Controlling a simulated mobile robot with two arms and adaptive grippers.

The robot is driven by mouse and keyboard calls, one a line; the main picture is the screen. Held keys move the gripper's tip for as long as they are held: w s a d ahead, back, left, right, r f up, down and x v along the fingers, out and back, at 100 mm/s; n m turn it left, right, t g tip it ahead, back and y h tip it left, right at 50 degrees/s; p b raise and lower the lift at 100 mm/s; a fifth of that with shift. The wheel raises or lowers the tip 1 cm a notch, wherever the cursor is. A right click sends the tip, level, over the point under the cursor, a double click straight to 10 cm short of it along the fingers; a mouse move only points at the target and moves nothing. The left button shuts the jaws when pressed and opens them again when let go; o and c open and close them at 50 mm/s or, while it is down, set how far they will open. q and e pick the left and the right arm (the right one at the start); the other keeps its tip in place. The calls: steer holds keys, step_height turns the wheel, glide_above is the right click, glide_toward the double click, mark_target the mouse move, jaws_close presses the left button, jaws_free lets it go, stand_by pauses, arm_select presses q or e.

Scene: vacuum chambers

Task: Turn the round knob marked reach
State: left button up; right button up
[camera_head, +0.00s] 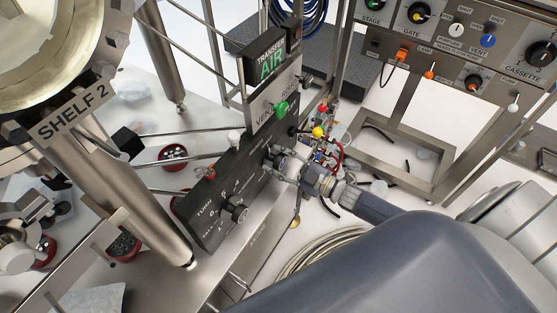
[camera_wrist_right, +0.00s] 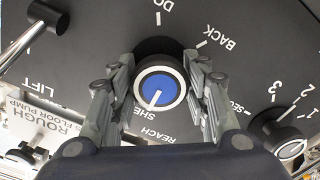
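The round reach knob (camera_wrist_right: 160,88) has a blue cap with a white pointer line and sits on a dark panel. The word REACH is printed below it in the right wrist view. The pointer points down and slightly left, towards a partly hidden label starting SHE. My right gripper (camera_wrist_right: 160,72) has one finger on each side of the knob, very close to its sides. Whether both fingers press on it cannot be told. In the head view my right gripper (camera_head: 283,163) is at the panel's right-hand face and hides most of the knob. My left gripper is not seen.
Another black knob (camera_wrist_right: 286,140) with numbers is right of the gripper, and a black-tipped lever (camera_wrist_right: 45,15) is upper left. Coloured fittings (camera_head: 319,132) and thin hoses lie close beside my gripper.

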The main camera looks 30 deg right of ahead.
steer(key=shift+o, duration=1)
steer(key=v, duration=1.2)
stand_by(0.5)
